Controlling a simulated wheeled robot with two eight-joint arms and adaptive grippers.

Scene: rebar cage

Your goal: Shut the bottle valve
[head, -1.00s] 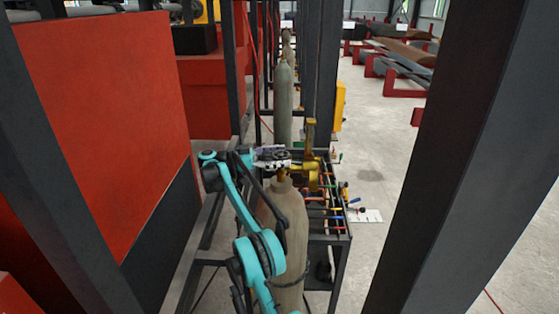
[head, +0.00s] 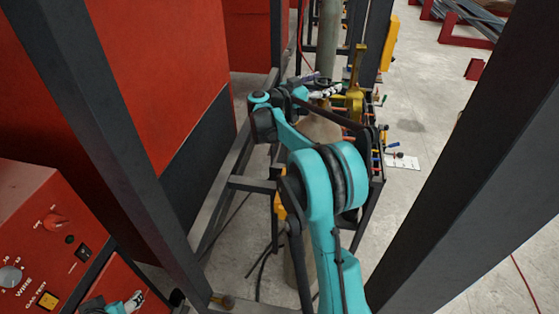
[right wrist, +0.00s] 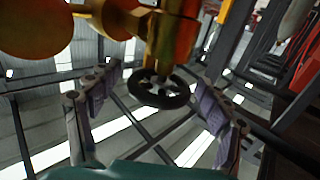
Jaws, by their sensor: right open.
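The gas bottle (head: 318,128) stands upright in front of me, its body mostly hidden behind my right arm. A brass regulator (head: 355,98) sits at its top. In the right wrist view, a black valve handwheel (right wrist: 160,92) shows below a brass valve body (right wrist: 172,40). My right gripper (head: 318,90) is at the bottle's top. In the wrist view its padded fingers (right wrist: 155,82) are spread open, one on each side of the handwheel, with visible gaps. Part of my left arm's end (head: 118,303) shows at the bottom left; its fingers are not clear.
Dark steel posts (head: 455,165) rise on both sides. A red panel (head: 160,75) stands at the left, with a red welding machine (head: 40,235) below it. Another bottle (head: 329,40) stands behind. Clear floor (head: 425,110) lies to the right, beyond the tool rack.

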